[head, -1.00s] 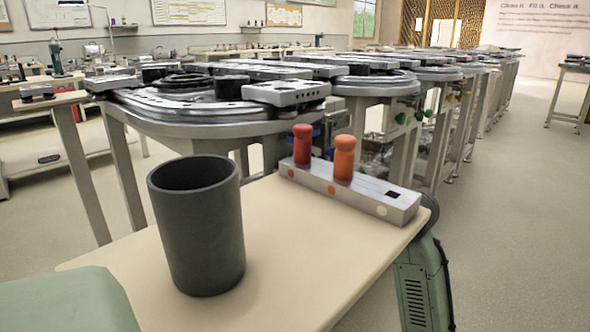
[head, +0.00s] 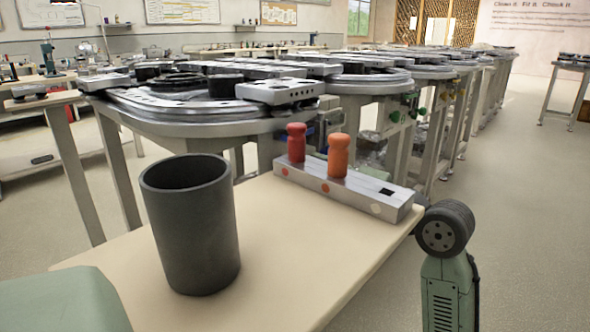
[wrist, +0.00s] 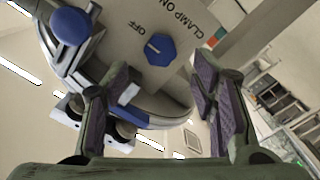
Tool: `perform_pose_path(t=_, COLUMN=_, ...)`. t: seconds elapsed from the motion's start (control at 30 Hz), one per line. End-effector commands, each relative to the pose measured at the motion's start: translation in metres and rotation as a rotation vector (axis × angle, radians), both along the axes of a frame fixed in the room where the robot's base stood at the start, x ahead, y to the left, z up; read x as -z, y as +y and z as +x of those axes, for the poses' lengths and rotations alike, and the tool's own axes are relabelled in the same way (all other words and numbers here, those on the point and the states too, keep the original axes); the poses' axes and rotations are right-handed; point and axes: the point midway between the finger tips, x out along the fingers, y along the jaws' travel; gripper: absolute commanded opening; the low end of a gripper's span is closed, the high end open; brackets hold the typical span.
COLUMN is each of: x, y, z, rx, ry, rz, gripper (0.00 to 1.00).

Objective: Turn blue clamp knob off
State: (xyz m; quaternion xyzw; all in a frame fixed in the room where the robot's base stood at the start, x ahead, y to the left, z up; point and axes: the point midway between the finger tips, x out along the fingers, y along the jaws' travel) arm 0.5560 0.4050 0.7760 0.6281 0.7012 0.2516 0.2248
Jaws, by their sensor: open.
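The blue clamp knob (wrist: 160,49) shows in the wrist view on a pale panel (wrist: 125,20) with the printed words "OFF" and "CLAMP ON". A small white mark lies on the knob's left part; I cannot tell surely which word it points at. My gripper (wrist: 164,88) is open and empty. Its two dark-padded fingers stand left and right below the knob in the picture, apart from it. The head view does not show my gripper or the knob clearly.
A second blue ball-shaped knob (wrist: 70,26) is at the upper left in the wrist view. In the head view, a dark cup (head: 190,225) and a grey block (head: 350,190) with red and orange pegs stand on the beige top. Ring-track tables (head: 200,115) stand beyond.

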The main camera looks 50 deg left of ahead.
Motion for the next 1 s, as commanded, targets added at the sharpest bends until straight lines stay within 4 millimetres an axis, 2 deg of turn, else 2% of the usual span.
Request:
perform_pose_path(t=0.1, x=0.0, y=-0.025, z=0.004, rx=0.003, ry=-0.001, rz=0.001, gripper=0.53)
perform_pose_path(t=0.33, x=0.0, y=-0.055, z=0.006, rx=0.001, ry=-0.001, rz=-0.001, gripper=0.53)
perform_pose_path(t=0.5, x=0.0, y=-0.06, z=0.006, rx=-0.002, ry=-0.001, rz=-0.001, gripper=0.53)
perform_pose_path(t=1.0, x=0.0, y=-0.06, z=0.006, rx=-0.001, ry=0.0, rz=-0.001, gripper=0.53)
